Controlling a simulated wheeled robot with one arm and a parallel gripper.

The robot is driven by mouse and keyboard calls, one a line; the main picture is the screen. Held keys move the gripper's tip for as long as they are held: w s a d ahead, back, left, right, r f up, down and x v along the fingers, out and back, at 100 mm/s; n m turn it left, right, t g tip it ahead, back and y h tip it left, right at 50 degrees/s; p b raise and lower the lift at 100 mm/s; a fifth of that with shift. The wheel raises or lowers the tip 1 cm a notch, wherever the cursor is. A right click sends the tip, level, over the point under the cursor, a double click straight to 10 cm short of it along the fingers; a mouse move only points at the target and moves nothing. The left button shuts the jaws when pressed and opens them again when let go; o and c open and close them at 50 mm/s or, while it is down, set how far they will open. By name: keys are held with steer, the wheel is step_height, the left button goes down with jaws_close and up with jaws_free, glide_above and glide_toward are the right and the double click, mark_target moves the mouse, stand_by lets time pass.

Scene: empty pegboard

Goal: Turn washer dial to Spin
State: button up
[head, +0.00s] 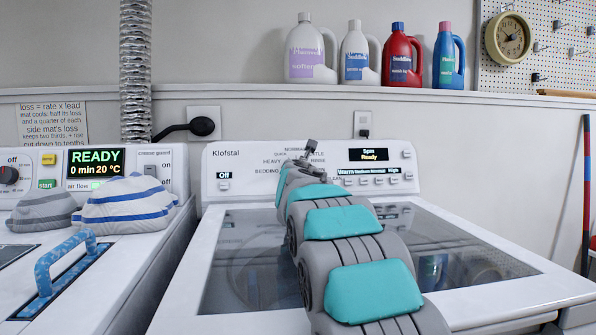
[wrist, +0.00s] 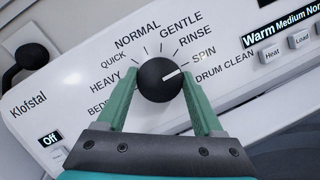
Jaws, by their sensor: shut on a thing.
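The washer's dial (wrist: 158,84) is a round black knob with a white pointer line, in the middle of the wrist view. The pointer is turned to the right and slightly up, towards the SPIN label (wrist: 204,55), which lies just above DRUM CLEAN. My gripper (wrist: 161,82) has its two green fingers on either side of the dial and is shut on it. In the head view my gripper (head: 310,155) is at the washer panel (head: 235,160), and my arm hides most of the dial. The washer display (head: 368,154) reads Spin, Ready.
The washer's glass lid (head: 235,265) lies below my arm. A dryer with a READY display (head: 96,162) and folded cloths (head: 125,203) stands at left. Several detergent bottles (head: 402,57) stand on the shelf above. A pegboard (head: 545,50) with a clock hangs at upper right.

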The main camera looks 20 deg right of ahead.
stand_by(0.3)
steer(key=o, duration=1.4)
steer(key=shift+b+v, duration=0.3)
steer(key=shift+v, duration=0.5)
steer(key=shift+b+v, duration=0.6)
steer(key=shift+v, duration=2.55)
steer(key=shift+f, duration=0.1)
